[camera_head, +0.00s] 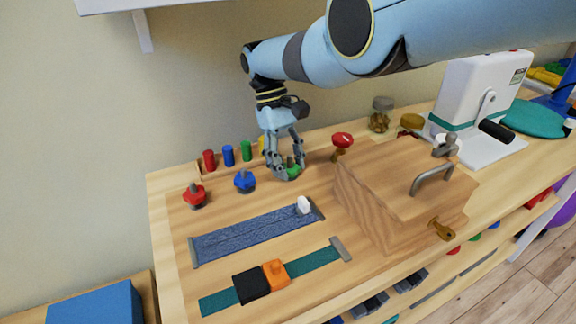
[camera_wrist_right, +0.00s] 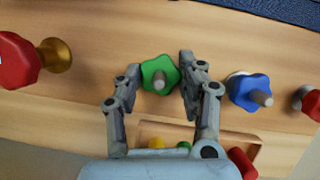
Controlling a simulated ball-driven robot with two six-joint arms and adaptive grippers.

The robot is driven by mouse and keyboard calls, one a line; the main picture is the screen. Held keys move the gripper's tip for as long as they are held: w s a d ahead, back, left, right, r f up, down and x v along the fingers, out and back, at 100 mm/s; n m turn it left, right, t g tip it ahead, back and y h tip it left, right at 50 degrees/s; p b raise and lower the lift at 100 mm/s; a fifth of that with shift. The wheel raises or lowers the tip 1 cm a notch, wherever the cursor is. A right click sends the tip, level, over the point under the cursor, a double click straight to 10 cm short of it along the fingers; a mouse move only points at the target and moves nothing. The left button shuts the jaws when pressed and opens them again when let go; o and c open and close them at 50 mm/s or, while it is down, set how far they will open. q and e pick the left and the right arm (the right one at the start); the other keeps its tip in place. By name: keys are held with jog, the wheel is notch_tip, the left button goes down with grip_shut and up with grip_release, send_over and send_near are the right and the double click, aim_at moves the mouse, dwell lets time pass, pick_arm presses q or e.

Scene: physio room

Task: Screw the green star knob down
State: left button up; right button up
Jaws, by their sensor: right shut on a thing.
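The green star knob (camera_head: 293,171) sits on the wooden board, between the fingers of my right gripper (camera_head: 288,173), which reaches down from above. In the right wrist view the green star knob (camera_wrist_right: 160,75) shows a grey stud end at its middle. The fingertips of the right gripper (camera_wrist_right: 160,77) close on it from both sides. How far the knob is down its stud is hidden. My left gripper is not in view.
A blue star knob (camera_head: 245,181) and a red one (camera_head: 194,195) stand to the left. Coloured pegs (camera_head: 228,155) stand behind. A red knob on a brass base (camera_head: 342,141) and a wooden box (camera_head: 400,190) are to the right. Straps (camera_head: 250,238) lie in front.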

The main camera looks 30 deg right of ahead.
jog(key=shift+w+d+r+m+y, duration=0.15)
jog(key=shift+m+y, duration=0.25)
jog(key=shift+m, duration=0.7)
jog(key=o, duration=1.2)
